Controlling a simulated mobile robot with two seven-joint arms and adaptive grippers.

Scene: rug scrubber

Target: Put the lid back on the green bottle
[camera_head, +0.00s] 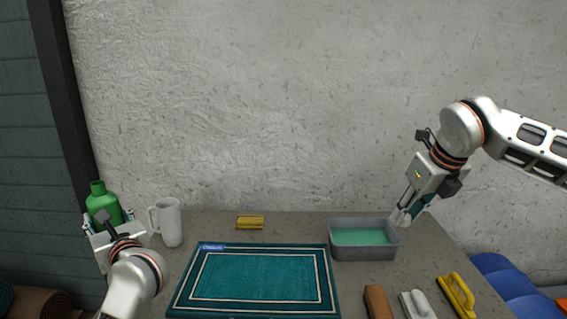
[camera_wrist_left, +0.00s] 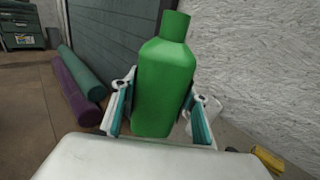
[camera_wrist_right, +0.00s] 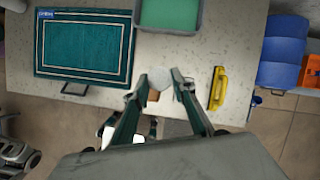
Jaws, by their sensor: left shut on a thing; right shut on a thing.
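The green bottle (camera_head: 102,203) is upright at the left end of the table, and its bare neck points up. My left gripper (camera_wrist_left: 163,95) is shut around the bottle's body, which shows large between the fingers in the left wrist view (camera_wrist_left: 168,65). My right gripper (camera_head: 408,207) is above the right side of the table, by the grey tray. In the right wrist view it is shut on a small round pale thing, which looks like the lid (camera_wrist_right: 160,80), at its fingertips. The lid is far to the right of the bottle.
A grey tray (camera_head: 364,253) with green liquid stands at the right. A teal rug (camera_head: 255,277) lies mid-table. A white mug (camera_head: 170,224) stands beside the bottle, and a yellow sponge (camera_head: 250,222) lies behind the rug. Brushes, including a yellow one (camera_head: 456,294), lie at the front right.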

